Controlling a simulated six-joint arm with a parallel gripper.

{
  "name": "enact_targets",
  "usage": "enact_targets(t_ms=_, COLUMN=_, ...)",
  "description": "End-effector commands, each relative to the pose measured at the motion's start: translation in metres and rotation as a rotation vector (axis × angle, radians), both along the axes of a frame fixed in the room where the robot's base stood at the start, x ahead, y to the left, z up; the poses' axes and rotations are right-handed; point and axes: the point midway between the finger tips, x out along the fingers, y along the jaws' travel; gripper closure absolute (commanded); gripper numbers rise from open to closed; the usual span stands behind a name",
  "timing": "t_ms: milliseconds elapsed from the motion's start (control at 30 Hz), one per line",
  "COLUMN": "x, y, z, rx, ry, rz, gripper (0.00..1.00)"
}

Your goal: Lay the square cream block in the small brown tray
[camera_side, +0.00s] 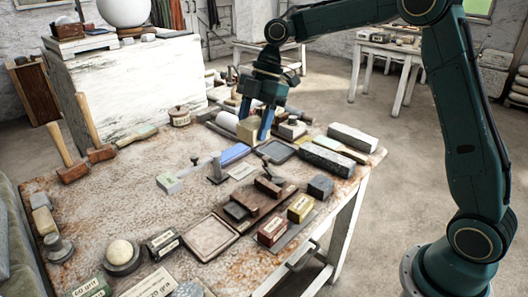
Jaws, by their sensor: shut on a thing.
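The square cream block (252,134) is at the far side of the worktable, between the two blue fingers of my gripper (256,124). My gripper points down and is shut on the block. The fingers hide part of it, and I cannot tell whether its underside touches the table. The small brown tray (196,256) lies flat near the table's front edge, nearer the camera than the block. Its floor looks bare. My gripper is well apart from it.
A dark shallow tray (289,157) lies just right of the block. Between block and brown tray are a blue block (236,153) and a wooden rack (245,218) with stamps. The table's left middle (120,205) is clear.

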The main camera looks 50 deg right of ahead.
Motion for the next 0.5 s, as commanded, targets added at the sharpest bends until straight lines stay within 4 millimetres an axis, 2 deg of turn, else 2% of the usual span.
enact_targets(t_ms=267, x=0.001, y=0.006, z=-0.004, rx=0.003, ry=0.002, rz=0.001, gripper=0.81)
enact_targets(t_ms=367, x=0.003, y=0.015, z=-0.010, rx=0.010, ry=0.004, rz=0.001, gripper=0.81)
enact_targets(t_ms=500, x=0.006, y=0.039, z=-0.026, rx=0.020, ry=0.009, rz=0.002, gripper=0.81)
